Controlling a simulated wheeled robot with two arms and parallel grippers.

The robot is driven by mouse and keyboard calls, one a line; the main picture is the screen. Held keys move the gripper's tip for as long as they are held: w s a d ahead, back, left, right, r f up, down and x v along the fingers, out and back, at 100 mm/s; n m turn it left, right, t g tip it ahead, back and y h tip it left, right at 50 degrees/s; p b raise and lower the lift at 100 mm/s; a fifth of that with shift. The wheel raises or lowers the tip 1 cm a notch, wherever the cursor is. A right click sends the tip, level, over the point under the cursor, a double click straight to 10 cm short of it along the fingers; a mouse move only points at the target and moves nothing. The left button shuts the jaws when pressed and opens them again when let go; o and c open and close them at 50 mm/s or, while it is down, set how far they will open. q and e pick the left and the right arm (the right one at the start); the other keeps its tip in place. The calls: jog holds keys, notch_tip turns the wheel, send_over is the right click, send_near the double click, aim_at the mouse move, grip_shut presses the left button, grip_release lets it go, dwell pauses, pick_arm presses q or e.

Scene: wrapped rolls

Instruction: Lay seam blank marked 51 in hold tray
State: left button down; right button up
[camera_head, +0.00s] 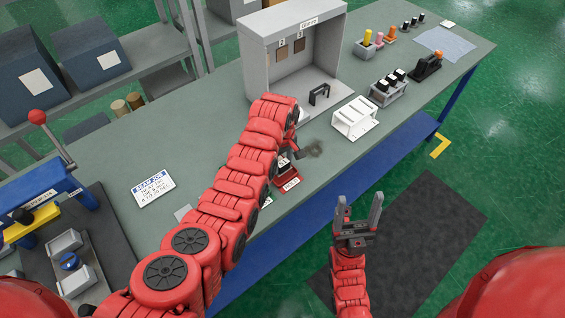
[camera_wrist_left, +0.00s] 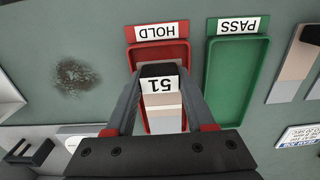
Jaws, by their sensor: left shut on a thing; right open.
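The seam blank marked 51 (camera_wrist_left: 163,84) has a black end, a white label and a pale, metallic body. My left gripper (camera_wrist_left: 158,100) is shut on it. In the left wrist view the blank lies over the red hold tray (camera_wrist_left: 174,51), whose HOLD label is at its end. I cannot tell whether the blank touches the tray floor. In the head view the hold tray (camera_head: 289,182) shows beside my left gripper (camera_head: 285,156), near the bench's front edge. The green pass tray (camera_wrist_left: 236,75) is beside it and looks empty. My right gripper (camera_head: 359,219) is open and empty, in front of the bench.
A grey cabinet (camera_head: 256,64) stands at the back of the bench. A white rack (camera_head: 355,118) and a grey holder with black-topped pieces (camera_head: 388,94) stand to the right. A dark smudge (camera_wrist_left: 78,78) marks the bench beside the hold tray. A seam job card (camera_head: 153,188) lies left.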

pick_arm(q)
jog(key=shift+f, duration=0.15)
jog(key=shift+f+b, duration=0.95)
jog(key=shift+f, duration=0.3)
jog(key=shift+c, duration=0.9)
grip_release()
jog(key=shift+r, duration=0.1)
